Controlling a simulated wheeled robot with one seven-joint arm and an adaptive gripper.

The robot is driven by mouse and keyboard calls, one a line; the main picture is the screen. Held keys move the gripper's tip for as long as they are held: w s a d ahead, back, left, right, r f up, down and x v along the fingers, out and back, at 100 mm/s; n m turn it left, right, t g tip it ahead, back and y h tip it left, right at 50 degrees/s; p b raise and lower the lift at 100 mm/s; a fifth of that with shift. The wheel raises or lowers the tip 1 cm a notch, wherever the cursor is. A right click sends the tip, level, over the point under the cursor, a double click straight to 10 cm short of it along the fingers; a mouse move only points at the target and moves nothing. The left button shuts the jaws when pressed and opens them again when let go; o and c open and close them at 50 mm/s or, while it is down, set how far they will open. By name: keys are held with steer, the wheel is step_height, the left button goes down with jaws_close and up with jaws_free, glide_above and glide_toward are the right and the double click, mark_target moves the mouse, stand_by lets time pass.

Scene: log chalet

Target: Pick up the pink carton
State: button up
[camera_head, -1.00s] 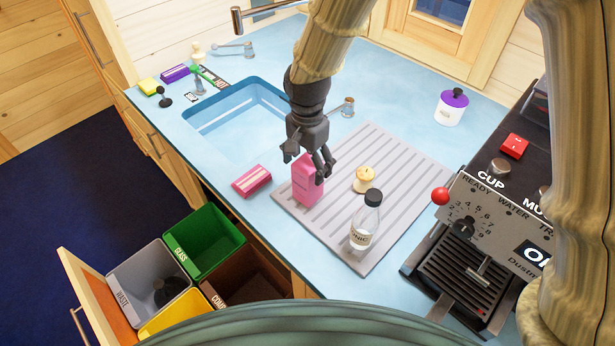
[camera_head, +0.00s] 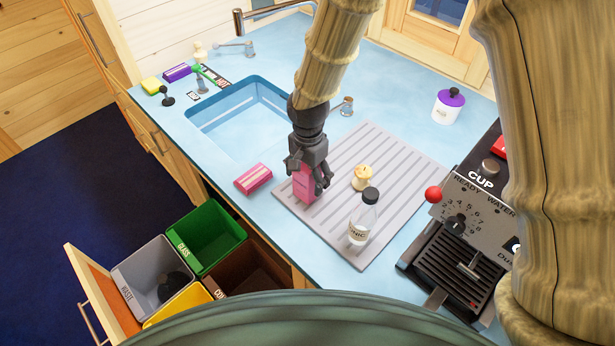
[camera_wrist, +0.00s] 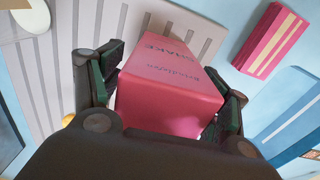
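The pink carton (camera_head: 303,187) stands upright on the grey ribbed drainboard (camera_head: 372,140), near its left corner. My gripper (camera_head: 307,178) is lowered over it, with a finger on either side and the palm just above its top. In the wrist view, the carton (camera_wrist: 168,95) fills most of the space between the dark fingers of my gripper (camera_wrist: 165,85). The fingers look spread about as wide as before, with a narrow gap at the left one; contact on the right is unclear. The gripper hides the carton's upper part in the head view.
A clear bottle with a dark cap (camera_head: 363,215) and a cream-coloured turned object (camera_head: 362,177) stand on the drainboard to the right. A pink striped box (camera_head: 253,179) lies on the blue counter to the left. The sink (camera_head: 238,117) is behind, the coffee machine (camera_head: 455,250) at right.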

steer(key=shift+s, duration=0.1)
steer(key=c, duration=0.6)
steer(key=shift+r, duration=0.1)
